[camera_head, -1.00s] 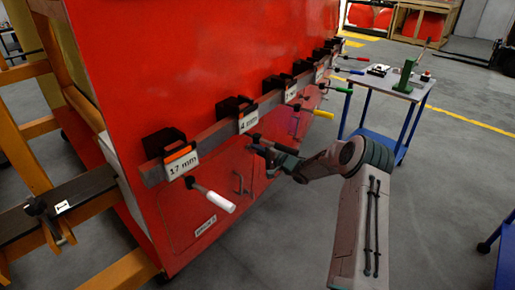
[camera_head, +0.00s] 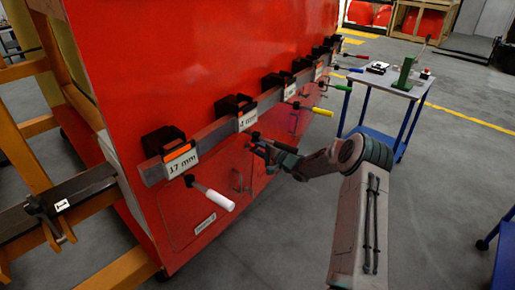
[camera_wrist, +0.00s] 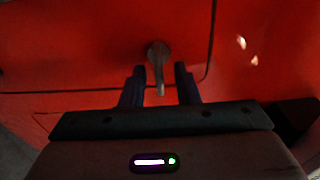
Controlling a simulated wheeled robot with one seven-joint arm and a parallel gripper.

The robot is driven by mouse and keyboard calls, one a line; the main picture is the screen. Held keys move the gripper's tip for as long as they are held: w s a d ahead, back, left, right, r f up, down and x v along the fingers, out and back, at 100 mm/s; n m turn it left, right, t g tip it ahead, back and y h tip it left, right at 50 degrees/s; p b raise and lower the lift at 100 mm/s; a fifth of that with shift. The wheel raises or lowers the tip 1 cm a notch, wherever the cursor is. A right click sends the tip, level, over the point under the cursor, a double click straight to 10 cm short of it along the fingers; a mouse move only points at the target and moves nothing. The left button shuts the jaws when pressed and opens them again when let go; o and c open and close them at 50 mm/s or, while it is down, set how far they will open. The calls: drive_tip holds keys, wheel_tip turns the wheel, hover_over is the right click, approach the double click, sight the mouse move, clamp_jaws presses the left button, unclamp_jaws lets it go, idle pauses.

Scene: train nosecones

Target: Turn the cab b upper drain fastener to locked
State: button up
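The drain fastener is a small grey lever (camera_wrist: 158,62) on the red panel in the wrist view, near the rounded corner of a hatch seam. Its round head is at the top and its arm points down in the picture, toward my gripper (camera_wrist: 160,74). My gripper is open, with one dark finger on each side of the lever's arm and a visible gap on both sides. In the head view my gripper (camera_head: 257,147) is close to the red nosecone's lower face (camera_head: 225,170), below the rail. The fastener is hard to make out there.
A rail with numbered tags (camera_head: 181,161) and dark brackets runs along the nosecone above my gripper. A white-handled tool (camera_head: 214,198) and a yellow-handled one (camera_head: 322,112) stick out on either side. A blue-framed cart (camera_head: 385,83) stands at the right; open floor lies between.

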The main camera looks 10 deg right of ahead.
drive_tip(key=shift+s, duration=0.1)
drive_tip(key=b+v, duration=0.2)
drive_tip(key=v, duration=1.1)
drive_tip(key=shift+s+d, duration=0.15)
drive_tip(key=shift+d, duration=0.1)
